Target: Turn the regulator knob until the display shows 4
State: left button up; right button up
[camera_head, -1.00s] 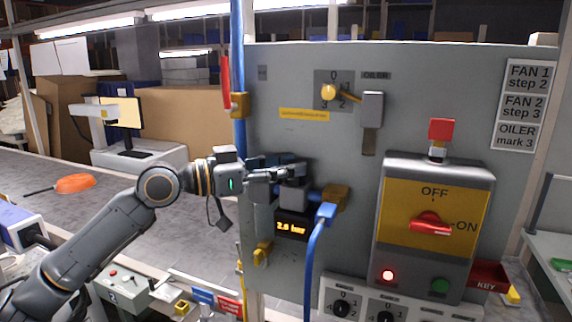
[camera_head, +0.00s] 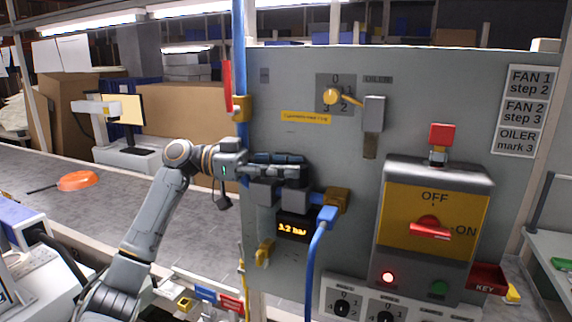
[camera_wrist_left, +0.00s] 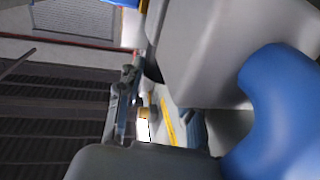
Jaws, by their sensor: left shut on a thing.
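My left gripper (camera_head: 285,172) is at the top of the grey pressure regulator on the panel and is shut on its knob. The fingers hide most of the knob, so I cannot tell its angle. The regulator's grey body (camera_head: 296,199) shows below the fingers. The small display (camera_head: 293,229) under it has orange digits that look like 3.2 bar. In the left wrist view, large grey parts and a blue curved part (camera_wrist_left: 275,115) fill the right side, very close; the display does not show there. My right gripper is not in view.
A blue hose (camera_head: 313,255) runs down from a fitting right of the display. A yellow OFF/ON switch box (camera_head: 400,215) stands to the right. A yellow-knobbed oiler selector (camera_head: 332,96) is above. A conveyor (camera_head: 60,215) lies at the left.

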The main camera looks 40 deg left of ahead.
pick_arm(q)
jog(key=shift+f, duration=0.1)
dwell(0.3)
jog(key=o, duration=1.2)
jog(key=shift+c, duration=0.2)
jog(key=shift+s, duration=0.1)
jog(key=shift+a, duration=0.1)
jog(key=shift+v, duration=3.9)
jog(key=shift+o, duration=0.2)
